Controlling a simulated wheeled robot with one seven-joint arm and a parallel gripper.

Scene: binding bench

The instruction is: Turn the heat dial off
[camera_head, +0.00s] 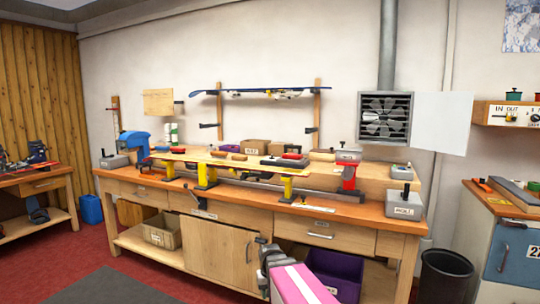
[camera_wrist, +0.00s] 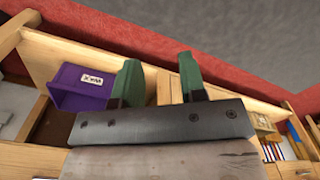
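No dial that I can surely read as the heat dial shows. A small panel (camera_head: 514,113) on the right wall shelf has a dark knob and the words IN and OUT; the rest of its lettering is too small to read. A blue machine (camera_head: 133,142) stands at the left end of the bench, and no dial on it can be made out. My gripper (camera_wrist: 156,78) shows in the wrist view with its two green fingers apart and nothing between them. It points toward the bench's lower shelf, beside a purple bin (camera_wrist: 82,88).
The long wooden bench (camera_head: 330,236) carries a ski on yellow and red supports. A grey lidded box (camera_head: 404,203) stands at its right end. A black waste bin (camera_head: 445,277) and a blue cabinet (camera_head: 510,250) stand to the right.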

